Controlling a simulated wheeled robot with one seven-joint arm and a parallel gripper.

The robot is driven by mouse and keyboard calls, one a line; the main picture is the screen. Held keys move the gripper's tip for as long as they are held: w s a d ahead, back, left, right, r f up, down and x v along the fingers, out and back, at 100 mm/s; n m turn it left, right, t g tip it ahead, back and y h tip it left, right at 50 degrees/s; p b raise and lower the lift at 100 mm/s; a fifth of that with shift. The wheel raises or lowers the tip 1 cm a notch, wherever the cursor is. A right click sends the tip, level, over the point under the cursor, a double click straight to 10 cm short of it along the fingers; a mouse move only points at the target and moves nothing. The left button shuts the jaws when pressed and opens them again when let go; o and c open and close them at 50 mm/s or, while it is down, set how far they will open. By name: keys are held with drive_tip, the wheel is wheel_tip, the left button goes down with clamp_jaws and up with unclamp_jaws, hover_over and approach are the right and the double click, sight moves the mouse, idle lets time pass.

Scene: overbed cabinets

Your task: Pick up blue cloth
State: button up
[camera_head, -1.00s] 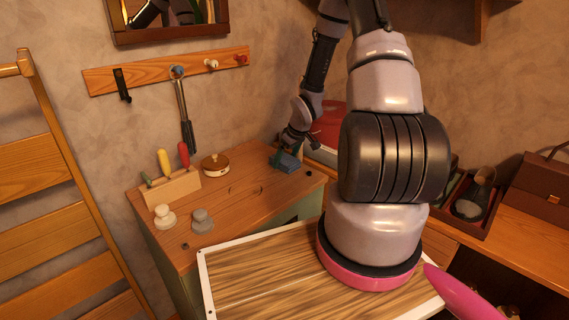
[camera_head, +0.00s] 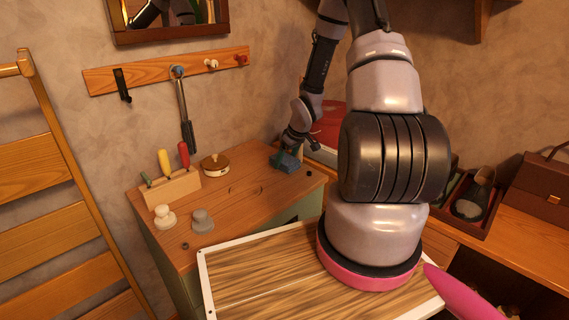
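The blue cloth (camera_head: 287,162) is a small folded piece near the back right of the wooden cabinet top (camera_head: 245,205). My gripper (camera_head: 290,150) is right at the cloth, reaching down to it from above. The fingers are small and partly hidden, so I cannot tell whether they are open or closed on the cloth.
A holder with coloured-handled tools (camera_head: 172,184), a round lidded pot (camera_head: 215,164), a pale knob-shaped piece (camera_head: 164,216) and a grey one (camera_head: 202,220) stand on the cabinet top. A red object (camera_head: 330,125) is behind my arm. The wall rack (camera_head: 165,70) hangs above.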

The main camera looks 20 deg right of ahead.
sight(286, 159)
drive_tip(key=shift+c, duration=1.3)
wheel_tip(286, 159, up, 10)
drive_tip(key=shift+r, duration=0.25)
